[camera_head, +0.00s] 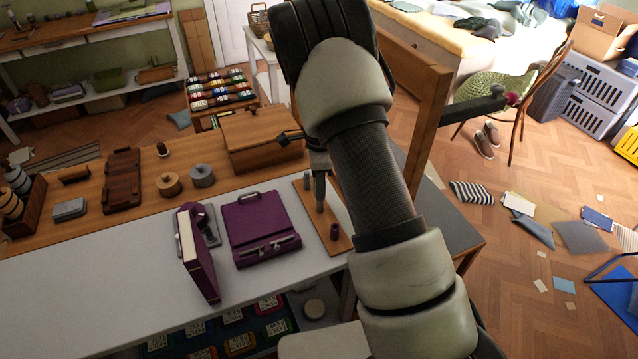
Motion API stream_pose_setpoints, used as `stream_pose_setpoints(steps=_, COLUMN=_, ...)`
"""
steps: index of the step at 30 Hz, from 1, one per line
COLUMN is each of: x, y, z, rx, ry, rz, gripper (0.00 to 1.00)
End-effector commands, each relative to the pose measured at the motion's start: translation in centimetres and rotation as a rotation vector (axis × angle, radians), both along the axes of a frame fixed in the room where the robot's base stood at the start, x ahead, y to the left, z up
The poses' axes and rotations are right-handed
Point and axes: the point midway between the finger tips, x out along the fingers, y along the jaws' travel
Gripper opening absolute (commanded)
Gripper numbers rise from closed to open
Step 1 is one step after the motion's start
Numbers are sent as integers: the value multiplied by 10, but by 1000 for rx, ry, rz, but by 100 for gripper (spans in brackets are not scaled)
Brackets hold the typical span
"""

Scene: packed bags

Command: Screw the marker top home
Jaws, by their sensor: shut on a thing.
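My gripper (320,207) points down over a narrow wooden board (341,245) at the right end of the table. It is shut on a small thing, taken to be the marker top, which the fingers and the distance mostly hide. I cannot tell whether it touches anything below. A short purple cylinder (334,232) stands upright on the board, just in front of the gripper and to its right. A small grey peg (307,182) stands on the board behind the gripper, to its left.
A purple case (262,228) and an upright purple box-like book (197,254) are left of the board. A wooden box (262,140) stands behind. Round lidded pots (169,184) and a dark wooden rack (122,180) are further left. The white front tabletop (90,300) is clear.

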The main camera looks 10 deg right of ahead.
Motion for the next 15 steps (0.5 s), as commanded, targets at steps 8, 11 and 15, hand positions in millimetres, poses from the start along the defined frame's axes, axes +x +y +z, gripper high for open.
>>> stream_pose_setpoints(steps=8, x=1, y=1, z=1, rx=1, ry=-1, rz=-23, gripper=3)
stream_pose_setpoints(steps=11, x=1, y=1, z=3, rx=-1, ry=0, rz=-124, gripper=3)
stream_pose_setpoints(steps=15, x=1, y=1, z=2, rx=0, ry=-1, rz=-292, gripper=3)
